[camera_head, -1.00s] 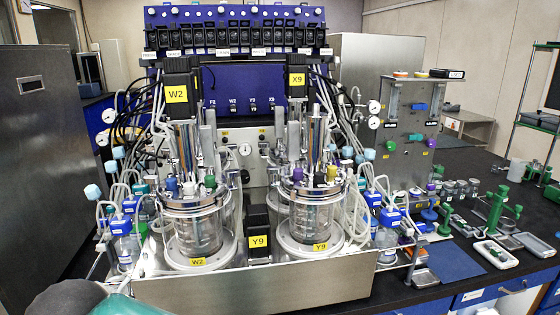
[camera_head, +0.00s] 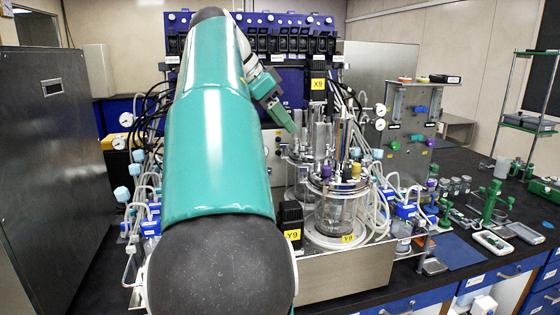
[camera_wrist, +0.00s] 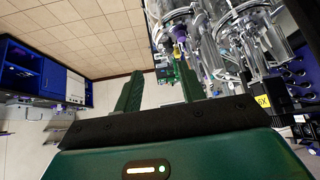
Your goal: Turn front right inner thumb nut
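The front right vessel, labelled Y9 (camera_head: 334,215), stands upright in the steel tray. Its metal lid carries a purple cap (camera_head: 326,171) and a yellow cap (camera_head: 356,170). The small nuts on the lid rim are too small to tell apart, so I cannot single out the inner thumb nut. My gripper (camera_head: 288,121) is above and left of this lid, apart from it, partly seen past my arm. In the wrist view my gripper (camera_wrist: 158,88) has its two green fingers spread, with nothing between them. Glass and metal vessel parts (camera_wrist: 184,28) show beyond the fingers.
My arm hides the W2 vessel and much of the left side. A black box labelled Y9 (camera_head: 290,222) stands left of the vessel. Tubing and blue connectors (camera_head: 405,211) crowd its right. The X9 motor (camera_head: 319,80) rises behind. A gauge panel (camera_head: 408,125) stands back right.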

